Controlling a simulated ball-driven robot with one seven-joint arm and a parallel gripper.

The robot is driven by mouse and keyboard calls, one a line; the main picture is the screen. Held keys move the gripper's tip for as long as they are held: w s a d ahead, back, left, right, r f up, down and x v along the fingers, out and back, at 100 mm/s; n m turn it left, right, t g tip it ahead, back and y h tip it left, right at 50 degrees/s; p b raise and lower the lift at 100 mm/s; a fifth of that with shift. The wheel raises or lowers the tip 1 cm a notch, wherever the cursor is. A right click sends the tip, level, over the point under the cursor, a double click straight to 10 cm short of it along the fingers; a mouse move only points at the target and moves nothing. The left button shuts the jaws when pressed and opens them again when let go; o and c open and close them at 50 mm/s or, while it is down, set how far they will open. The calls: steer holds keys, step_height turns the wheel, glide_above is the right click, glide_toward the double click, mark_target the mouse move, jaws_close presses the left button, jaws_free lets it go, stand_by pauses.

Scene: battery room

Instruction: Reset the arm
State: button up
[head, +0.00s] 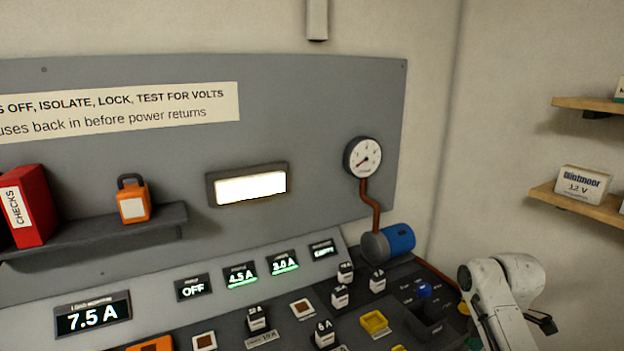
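My white arm (490,290) rises at the lower right, bent over in front of the right end of the control desk. Its lower part runs out of the bottom of the picture. A small dark piece (542,323) shows at its right side; I cannot make out whether this is my gripper. No fingertips can be made out, and nothing held can be seen.
The sloping desk carries fuse blocks (323,334), a yellow holder (374,321), a blue cylinder (398,239) and lit displays (93,315). A gauge (362,157) hangs above. Left shelf (110,233) holds a red binder (32,206) and orange padlock (133,200). Wooden shelves (590,207) stand right.

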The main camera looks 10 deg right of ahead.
steer(key=s+a+f+m+y, duration=0.1)
steer(key=s+a+f+m, duration=0.6)
steer(key=s+a+f, duration=0.6)
steer(key=s+r+m+t+h, duration=0.1)
steer(key=s+m, duration=0.7)
steer(key=s, duration=1.3)
steer(key=shift+a+r+h, duration=0.2)
steer(key=shift+a+h, duration=0.1)
steer(key=shift+a, duration=0.05)
